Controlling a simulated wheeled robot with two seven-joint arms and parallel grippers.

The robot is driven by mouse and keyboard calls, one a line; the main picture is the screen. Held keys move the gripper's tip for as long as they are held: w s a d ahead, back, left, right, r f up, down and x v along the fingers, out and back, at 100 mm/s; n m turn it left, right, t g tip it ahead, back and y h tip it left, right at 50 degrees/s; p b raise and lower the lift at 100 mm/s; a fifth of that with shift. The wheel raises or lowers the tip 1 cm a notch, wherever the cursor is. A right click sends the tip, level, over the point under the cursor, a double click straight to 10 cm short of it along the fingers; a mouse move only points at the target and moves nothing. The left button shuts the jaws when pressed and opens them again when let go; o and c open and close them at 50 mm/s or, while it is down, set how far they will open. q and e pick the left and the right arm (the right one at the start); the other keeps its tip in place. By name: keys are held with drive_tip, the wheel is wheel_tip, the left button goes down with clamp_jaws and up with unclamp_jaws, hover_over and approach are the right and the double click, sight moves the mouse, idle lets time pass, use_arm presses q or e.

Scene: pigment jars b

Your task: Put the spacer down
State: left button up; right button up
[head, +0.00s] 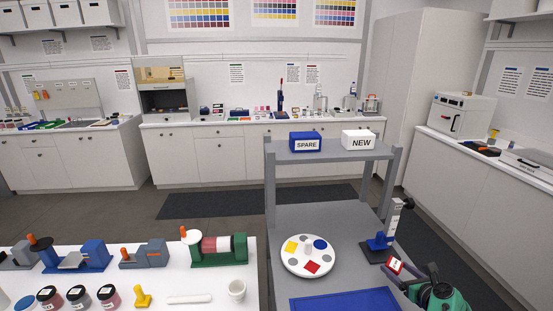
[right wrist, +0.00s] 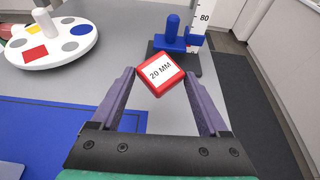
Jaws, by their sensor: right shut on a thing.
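The spacer (head: 395,265) is a small red block with a white face. In the right wrist view the spacer (right wrist: 160,75) reads "20 MM". My right gripper (head: 398,270) is shut on it; in the right wrist view its purple fingers (right wrist: 160,80) hold it from both sides. The spacer is in front of the height gauge (head: 381,241), which has a blue slide, a black base and a scale; it also shows in the right wrist view (right wrist: 172,42). I cannot tell whether the spacer touches the surface below. My left gripper is not in view.
A white round turntable (head: 300,268) with coloured patches stands on the grey cart (head: 290,217), left of the gauge. A blue mat (head: 345,301) lies at the cart's front. SPARE (head: 306,142) and NEW (head: 359,140) boxes sit on the shelf above. A white table (head: 210,276) stands left.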

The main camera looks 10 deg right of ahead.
drive_tip(key=s+a+n+y+b, duration=0.1)
drive_tip(key=a+y+b, duration=0.1)
drive_tip(key=a, duration=0.1)
drive_tip(key=s+a+r+n+g+y+b, duration=0.1)
drive_tip(key=s+a+n+b, duration=0.1)
drive_tip(key=a, duration=0.2)
drive_tip(key=s+a+r+n+y+b, duration=0.1)
drive_tip(key=a+y+b, duration=0.1)
drive_tip(key=a, duration=0.2)
drive_tip(key=shift+s+a+r+n+y, duration=0.1)
drive_tip(key=shift+s+a+n+y, duration=0.1)
drive_tip(key=shift+s+n+y, duration=0.15)
drive_tip(key=s+a+n+g+y+b, duration=0.2)
drive_tip(key=s+a+n, duration=0.1)
drive_tip(key=s+a, duration=0.2)
drive_tip(key=s+a+r+n+g+y+b, duration=0.1)
drive_tip(key=s+a, duration=0.4)
drive_tip(key=a, duration=0.5)
drive_tip(key=n+g+y+b, duration=0.1)
drive_tip(key=n+y, duration=0.1)
drive_tip(key=shift+s+a+r+g+y+b, duration=0.2)
drive_tip(key=shift+s+r+g+y+b, duration=0.1)
drive_tip(key=shift+g+y+b, duration=0.1)
